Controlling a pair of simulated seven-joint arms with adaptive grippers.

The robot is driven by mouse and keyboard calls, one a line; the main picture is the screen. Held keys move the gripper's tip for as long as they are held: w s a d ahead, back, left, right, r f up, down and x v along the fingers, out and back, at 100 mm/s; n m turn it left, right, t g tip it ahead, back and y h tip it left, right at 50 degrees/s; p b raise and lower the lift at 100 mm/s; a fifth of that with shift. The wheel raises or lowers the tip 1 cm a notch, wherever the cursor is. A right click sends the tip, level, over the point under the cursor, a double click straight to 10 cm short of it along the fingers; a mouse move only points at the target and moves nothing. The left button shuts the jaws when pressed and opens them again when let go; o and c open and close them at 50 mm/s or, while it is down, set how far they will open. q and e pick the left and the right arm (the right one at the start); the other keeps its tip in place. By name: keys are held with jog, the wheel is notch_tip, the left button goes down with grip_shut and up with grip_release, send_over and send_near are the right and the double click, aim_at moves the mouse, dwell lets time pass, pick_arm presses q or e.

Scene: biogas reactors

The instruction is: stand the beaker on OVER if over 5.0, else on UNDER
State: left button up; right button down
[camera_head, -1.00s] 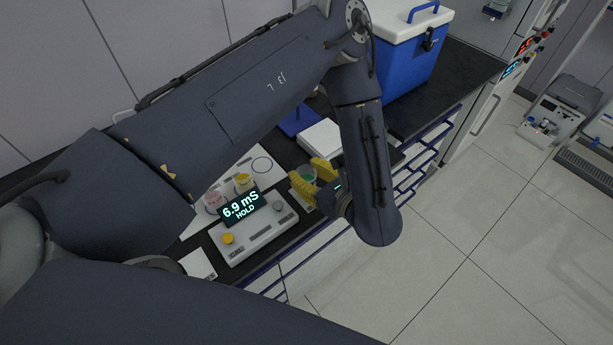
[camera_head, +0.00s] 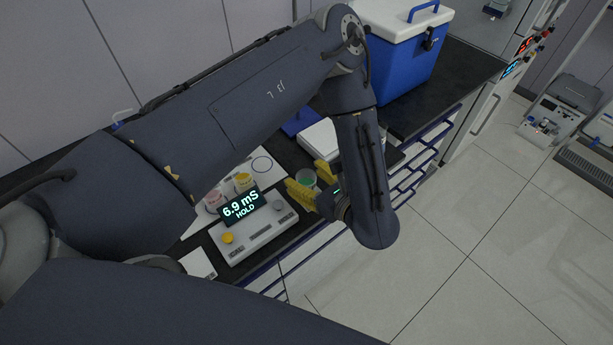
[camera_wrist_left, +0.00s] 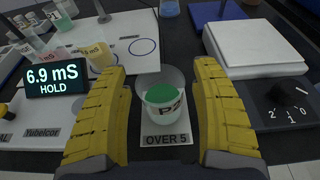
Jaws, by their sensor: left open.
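The beaker (camera_wrist_left: 160,112), a clear cup with green contents and a mark like "P2", appears upright on the OVER 5 card (camera_wrist_left: 166,140) in the left wrist view. The beaker also shows in the head view (camera_head: 306,177). My left gripper (camera_head: 309,180) is open, with its yellow fingers on either side of the beaker and gaps between; in the wrist view the fingers (camera_wrist_left: 160,105) flank it. The meter display (camera_head: 240,206) reads 6.9 mS HOLD. I see no UNDER card. My right gripper is not in view.
A white flat-topped device (camera_wrist_left: 258,48) with a dial stands right of the beaker. Yellow (camera_wrist_left: 98,57) and pink (camera_head: 214,198) cups stand near the meter on a white sheet with circles. A blue cooler (camera_head: 408,55) stands farther back.

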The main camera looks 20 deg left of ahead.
pick_arm(q)
jog(key=shift+r, duration=0.1)
jog(key=shift+d+r, duration=0.15)
jog(key=v, duration=1.1)
jog(key=shift+s+d, duration=0.2)
jog(key=shift+d, duration=0.1)
jog(key=shift+a, duration=0.15)
jog(key=x, duration=1.1)
jog(key=shift+w+a, duration=0.1)
jog(key=shift+w+a+f, duration=0.1)
jog(key=shift+a+f, duration=0.1)
dwell(0.4)
